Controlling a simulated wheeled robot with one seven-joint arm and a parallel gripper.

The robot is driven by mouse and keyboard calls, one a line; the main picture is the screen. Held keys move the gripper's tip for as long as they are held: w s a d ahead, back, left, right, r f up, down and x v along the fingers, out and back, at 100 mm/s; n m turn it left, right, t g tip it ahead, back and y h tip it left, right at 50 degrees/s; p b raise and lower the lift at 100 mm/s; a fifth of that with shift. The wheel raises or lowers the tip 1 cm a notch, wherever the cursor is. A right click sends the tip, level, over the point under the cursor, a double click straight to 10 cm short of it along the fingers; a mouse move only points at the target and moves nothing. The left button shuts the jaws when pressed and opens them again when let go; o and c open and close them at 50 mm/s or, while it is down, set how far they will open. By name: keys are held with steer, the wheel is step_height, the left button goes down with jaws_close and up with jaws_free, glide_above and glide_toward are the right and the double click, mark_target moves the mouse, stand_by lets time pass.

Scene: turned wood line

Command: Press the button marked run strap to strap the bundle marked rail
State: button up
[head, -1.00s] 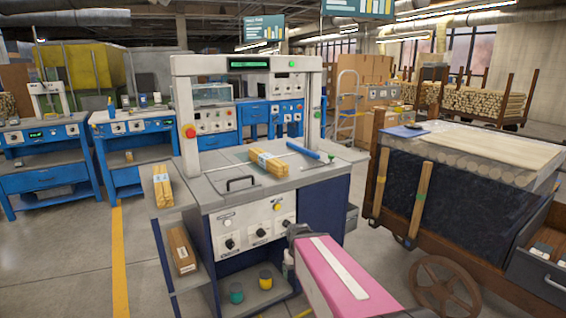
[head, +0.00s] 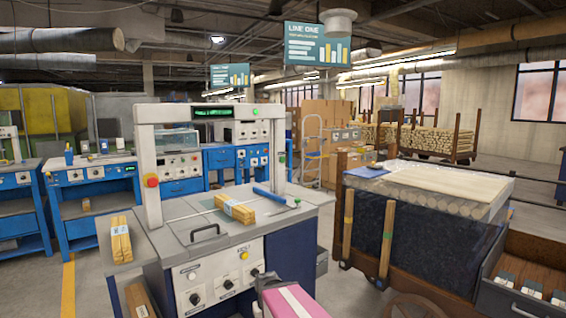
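A strapping machine with a pale arch (head: 148,175) and grey worktop (head: 170,238) stands left of centre in the head view. A strip-wood bundle (head: 238,211) with a pale label lies on the worktop under the arch. A second labelled bundle (head: 121,240) lies on the left side shelf. The front panel carries a white button (head: 192,275), a yellow button (head: 244,255) and black knobs (head: 228,284). Their lettering and the bundle labels are too small to read. My pink arm shows at the bottom, its dark end (head: 267,281) before the panel; no fingers can be made out.
A red button (head: 151,180) is on the arch's left post and a green one (head: 282,158) on the right. A blue bar (head: 269,196) lies on the worktop. A loaded cart (head: 420,235) stands close on the right. Blue benches (head: 95,205) stand behind left.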

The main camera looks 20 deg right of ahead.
jaws_close()
stand_by(1.4)
